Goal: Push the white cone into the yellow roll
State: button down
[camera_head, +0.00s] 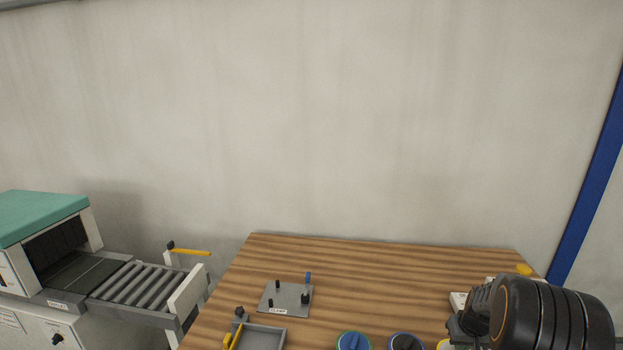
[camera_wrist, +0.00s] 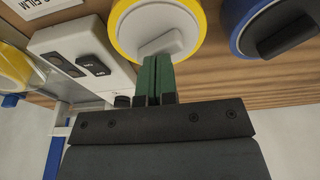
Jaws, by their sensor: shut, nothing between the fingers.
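In the wrist view the yellow roll (camera_wrist: 119,36) is a yellow ring at the top centre. The white cone (camera_wrist: 150,20) shows as a pale disc with a raised grip bar, inside the ring; how deep it sits I cannot tell. My gripper (camera_wrist: 158,58) has its green fingers shut together and empty, with the tips at the edge of the cone's grip bar. Whether they touch it is unclear. In the head view only a sliver of the yellow roll (camera_head: 443,344) shows at the bottom edge, beside my dark arm, and my fingertips cannot be made out.
A blue roll with a black centre (camera_head: 405,342) and a green-rimmed roll with a blue centre (camera_head: 354,342) stand to the left. A grey pegged plate (camera_head: 287,298) and grey tray (camera_head: 262,331) lie farther left. A white device with dark buttons (camera_wrist: 85,65) is close to my gripper.

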notch_tip(320, 180, up, 8)
jog(key=p, duration=0.4)
jog(key=shift+f, duration=0.15)
dwell(0.4)
jog(key=s+a+r+t, duration=0.1)
jog(key=s+a+r, duration=0.6)
jog(key=a, duration=0.4)
jog(key=s+a+r+n+t, duration=0.1)
jog(key=s+a+r, duration=0.7)
jog(key=s+a, duration=0.2)
jog(key=shift+s+a+r+n, duration=0.2)
jog(key=shift+s+a+n, duration=0.1)
jog(key=shift+a, duration=0.8)
